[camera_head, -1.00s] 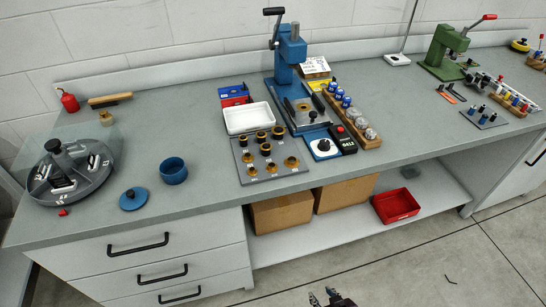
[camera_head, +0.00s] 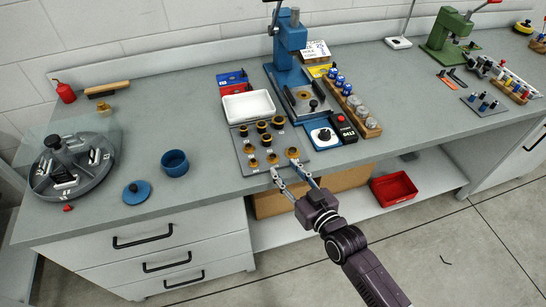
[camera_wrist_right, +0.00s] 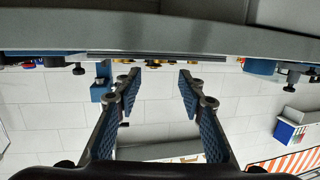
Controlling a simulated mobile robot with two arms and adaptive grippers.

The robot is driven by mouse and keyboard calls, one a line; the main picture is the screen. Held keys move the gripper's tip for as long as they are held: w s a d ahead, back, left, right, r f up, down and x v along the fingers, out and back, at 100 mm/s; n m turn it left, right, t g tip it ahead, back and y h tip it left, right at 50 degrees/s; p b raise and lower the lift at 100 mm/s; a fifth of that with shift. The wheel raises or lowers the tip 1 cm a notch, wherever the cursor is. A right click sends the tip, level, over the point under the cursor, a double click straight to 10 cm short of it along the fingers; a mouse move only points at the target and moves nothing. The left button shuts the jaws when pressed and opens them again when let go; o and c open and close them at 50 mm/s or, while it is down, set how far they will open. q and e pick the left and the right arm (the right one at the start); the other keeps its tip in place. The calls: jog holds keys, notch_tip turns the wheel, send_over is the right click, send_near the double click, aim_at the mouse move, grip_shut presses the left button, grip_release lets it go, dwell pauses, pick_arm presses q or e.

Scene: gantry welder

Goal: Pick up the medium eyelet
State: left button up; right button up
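A dark grey plate (camera_head: 238,158) near the bench's front edge holds rows of gold and black-and-gold eyelets. The front row has a left eyelet (camera_head: 253,163), a middle eyelet (camera_head: 272,158) and a right eyelet (camera_head: 293,153). I cannot read the plate's labels to tell which is medium. My right gripper (camera_head: 287,171) is open and empty at the plate's front edge, its fingers pointing at the front row. In the right wrist view my open fingers (camera_wrist_right: 158,80) show with nothing between them; gold eyelets (camera_wrist_right: 153,62) sit beyond, seen edge-on. My left gripper is out of view.
The bench's front edge (camera_wrist_right: 160,32) crosses the top of the wrist view, close to the fingers. A white tray (camera_head: 248,106), blue press (camera_head: 290,60), dial box (camera_head: 322,136) and wooden rack (camera_head: 362,124) surround the plate.

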aim_at(277, 165)
jog(key=shift+p+x, duration=0.5)
jog(key=shift+x, duration=2.55)
jog(key=shift+f, duration=0.15)
jog(key=shift+s, duration=0.1)
jog(key=shift+c, duration=0.7)
jog(key=c, duration=0.7)
